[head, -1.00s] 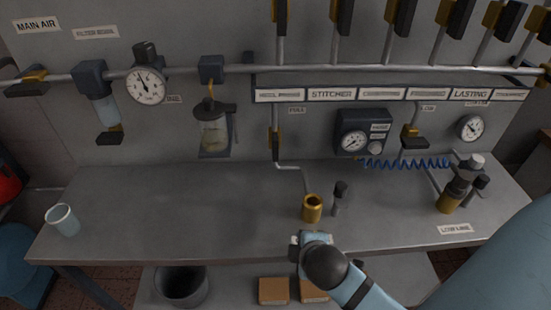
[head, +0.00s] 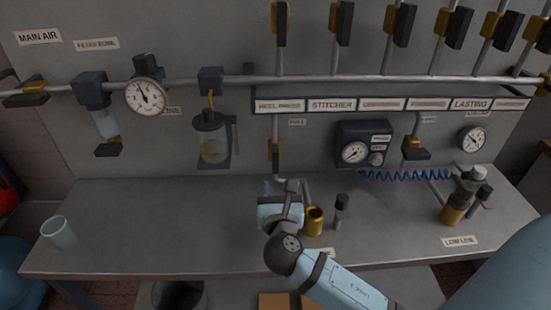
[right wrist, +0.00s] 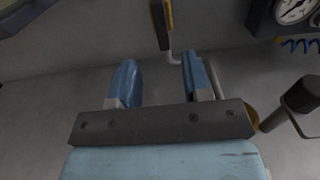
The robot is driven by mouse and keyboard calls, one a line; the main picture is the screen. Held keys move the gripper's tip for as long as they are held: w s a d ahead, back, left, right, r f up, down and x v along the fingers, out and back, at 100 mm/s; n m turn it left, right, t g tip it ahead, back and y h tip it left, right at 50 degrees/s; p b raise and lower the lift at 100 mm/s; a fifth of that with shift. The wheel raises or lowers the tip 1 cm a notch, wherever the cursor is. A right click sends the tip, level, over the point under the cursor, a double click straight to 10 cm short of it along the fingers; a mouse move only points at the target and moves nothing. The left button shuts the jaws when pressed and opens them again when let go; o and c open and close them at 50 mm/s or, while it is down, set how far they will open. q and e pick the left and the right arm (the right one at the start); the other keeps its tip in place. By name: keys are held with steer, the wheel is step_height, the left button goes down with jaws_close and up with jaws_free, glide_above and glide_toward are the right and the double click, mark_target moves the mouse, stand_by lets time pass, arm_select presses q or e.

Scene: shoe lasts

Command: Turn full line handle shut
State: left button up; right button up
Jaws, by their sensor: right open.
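The full line handle (head: 275,153) is a yellow and dark lever on the vertical pipe under the HEEL PRESS label, left of a small tag that seems to read FULL (head: 296,122). The lever stands upright, in line with its pipe. It also shows at the top of the right wrist view (right wrist: 161,24). My right gripper (head: 279,187) is over the bench, below the handle and apart from it. In the right wrist view its two blue fingers (right wrist: 160,76) are spread with nothing between them. My left gripper is not in view.
A brass cup (head: 314,220) and a dark-topped fitting (head: 341,205) stand just right of my right gripper. A regulator box with a gauge (head: 362,146) is mounted right of the handle. The bench (head: 150,220) is clear to the left, apart from a pale cup (head: 59,233).

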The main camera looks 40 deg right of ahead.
mark_target(276, 161)
steer(key=x, duration=1.1)
steer(key=shift+w+d, duration=0.1)
steer(key=shift+w, duration=0.2)
steer(key=shift+c, duration=0.3)
jaws_close()
